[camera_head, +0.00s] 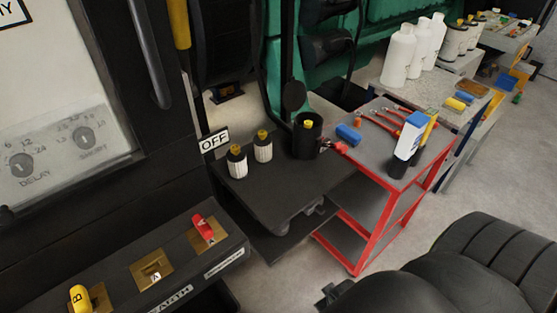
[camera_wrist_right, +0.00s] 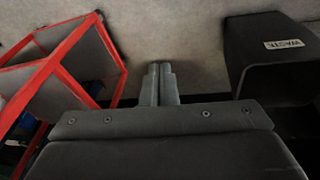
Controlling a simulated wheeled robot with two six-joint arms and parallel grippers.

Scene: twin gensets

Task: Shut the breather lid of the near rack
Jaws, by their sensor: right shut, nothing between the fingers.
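In the head view, a round black lid (camera_head: 294,95) stands raised at the back edge of a black cup (camera_head: 306,138) on the near rack's dark shelf (camera_head: 290,185). A yellow knob shows in the cup's mouth. The lid looks open. My right gripper (camera_wrist_right: 158,84) is shut and empty in the right wrist view, its fingers pointing over bare floor. The lid and cup are not seen in that view. My left gripper is not in view.
Two ribbed canisters (camera_head: 237,162) with yellow caps stand left of the cup. A red-framed cart (camera_head: 372,236) with tools and bottles is right of the shelf. In the wrist view, a black WASTE bin (camera_wrist_right: 250,62) stands right. Floor between cart and bin is clear.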

